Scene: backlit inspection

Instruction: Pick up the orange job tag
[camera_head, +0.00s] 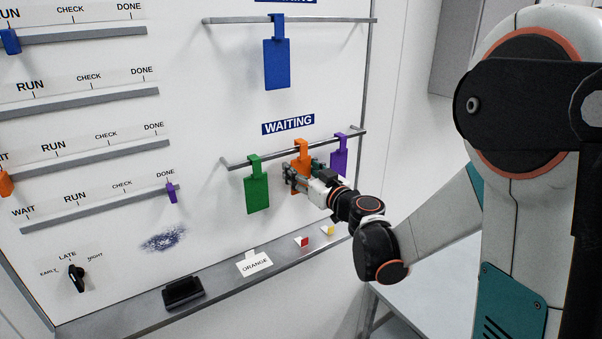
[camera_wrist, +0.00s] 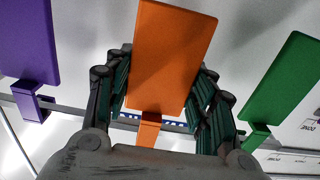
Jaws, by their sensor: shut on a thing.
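The orange job tag (camera_head: 302,153) hangs by its hook on the lower rail under the WAITING label, between a green tag and a purple tag. My gripper (camera_head: 296,178) is at its lower part in the head view and hides some of it. In the wrist view the orange tag (camera_wrist: 168,55) is between the two fingers of my gripper (camera_wrist: 160,95), which are shut on its sides. Its hook (camera_wrist: 149,132) still meets the rail area there.
The green tag (camera_head: 257,188) hangs close on the left and the purple tag (camera_head: 339,155) close on the right. A blue tag (camera_head: 277,64) hangs on the upper rail. A ledge (camera_head: 215,283) below bears an ORANGE card (camera_head: 255,264) and a black tray (camera_head: 183,291).

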